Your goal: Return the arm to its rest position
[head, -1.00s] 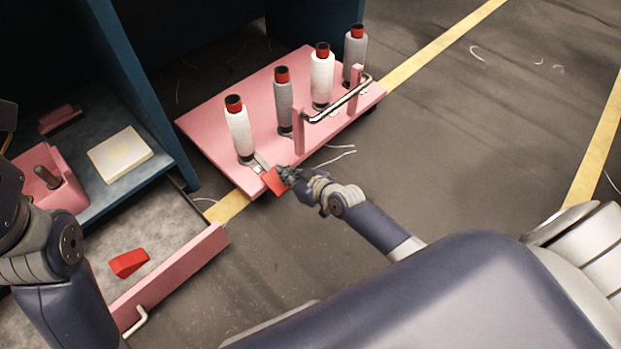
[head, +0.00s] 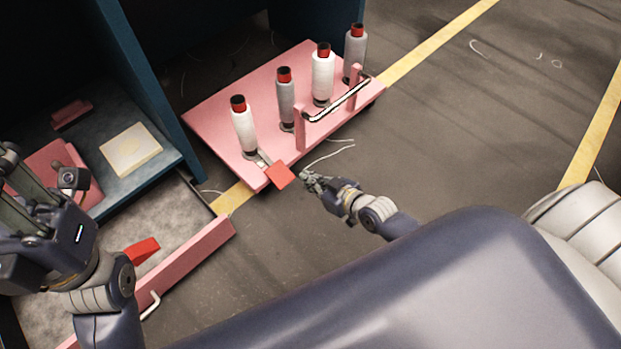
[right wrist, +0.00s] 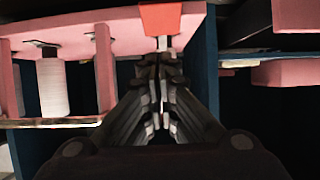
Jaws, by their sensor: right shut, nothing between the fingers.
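My right gripper (head: 311,180) is shut and empty in the head view, just right of a red tab (head: 280,175) at the near edge of the pink cart (head: 205,118). A gap of floor shows between them. In the right wrist view the shut fingers (right wrist: 160,95) point toward the red tab (right wrist: 160,18). My left gripper (head: 25,215) is at the left edge of the head view, over the blue cabinet and drawer; its fingertips are not clear enough to tell open from shut.
Several spools (head: 243,127) with red tops stand on the cart, behind its metal handle (head: 338,103). An open drawer with a pink front (head: 190,262) holds a red piece (head: 142,250). A cream block (head: 131,150) lies on the blue shelf.

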